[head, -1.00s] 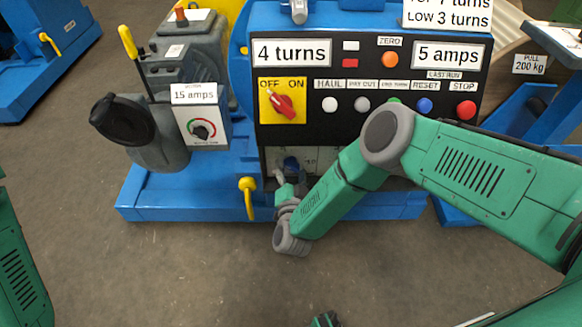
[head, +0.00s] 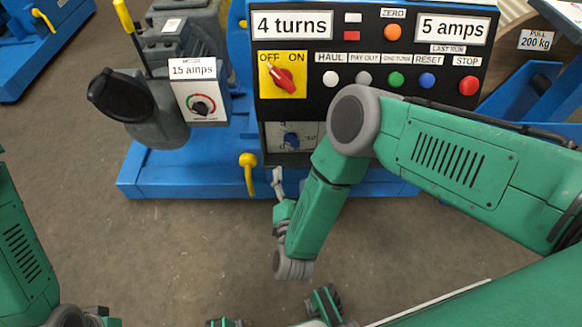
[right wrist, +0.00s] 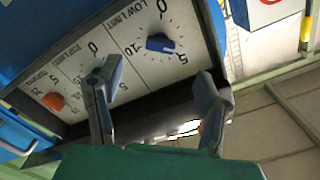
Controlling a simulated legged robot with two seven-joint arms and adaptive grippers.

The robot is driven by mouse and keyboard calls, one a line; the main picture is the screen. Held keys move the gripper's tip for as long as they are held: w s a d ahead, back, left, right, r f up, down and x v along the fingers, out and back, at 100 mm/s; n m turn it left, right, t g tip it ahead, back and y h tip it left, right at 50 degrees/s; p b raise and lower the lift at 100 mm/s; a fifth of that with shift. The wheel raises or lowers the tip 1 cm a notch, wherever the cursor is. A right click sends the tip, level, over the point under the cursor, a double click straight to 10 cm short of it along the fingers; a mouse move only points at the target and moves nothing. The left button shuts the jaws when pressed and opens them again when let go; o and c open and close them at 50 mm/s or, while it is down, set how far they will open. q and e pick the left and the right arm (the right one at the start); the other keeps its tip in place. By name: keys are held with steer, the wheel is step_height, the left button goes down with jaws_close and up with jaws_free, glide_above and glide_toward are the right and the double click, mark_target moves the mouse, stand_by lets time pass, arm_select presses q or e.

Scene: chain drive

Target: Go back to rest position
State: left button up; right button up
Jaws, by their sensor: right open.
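My right gripper (head: 278,183) is open and empty, low in front of the blue machine (head: 170,170), apart from the lower dial plate (head: 307,132). In the right wrist view the two fingers of the right gripper (right wrist: 160,90) stand apart before that plate, with a blue knob (right wrist: 160,44) and an orange knob (right wrist: 53,102) visible. One finger covers part of the middle dial. The blue knob also shows in the head view (head: 291,140). My left arm (head: 20,250) shows at the left edge; its gripper is not seen.
The control panel has a red OFF/ON switch (head: 284,80), a row of buttons and a red STOP button (head: 468,86). A yellow lever (head: 248,173) stands left of my right gripper. The grey floor (head: 180,250) in front is clear.

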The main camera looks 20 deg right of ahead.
steer(key=shift+s+r, duration=0.1)
steer(key=shift+s, duration=0.15)
stand_by(0.5)
steer(key=s+d+r+n+g+y+p, duration=0.1)
steer(key=s+d+r+n+g+p, duration=0.2)
steer(key=s, duration=0.5)
steer(key=s+d+r+n+g+y+p, duration=0.2)
steer(key=s+d+r+n+g+p, duration=0.2)
steer(key=s+d+g, duration=0.3)
steer(key=s+d+r+n+g+y+p, duration=0.2)
steer(key=s+d+r+n+g+p, duration=0.1)
steer(key=s, duration=0.7)
steer(key=d+n+g, duration=0.1)
steer(key=d+g, duration=0.1)
steer(key=g, duration=0.1)
steer(key=shift+r+n+g, duration=0.25)
steer(key=shift+n+g, duration=0.05)
steer(key=shift+n, duration=0.1)
steer(key=shift+d, duration=0.1)
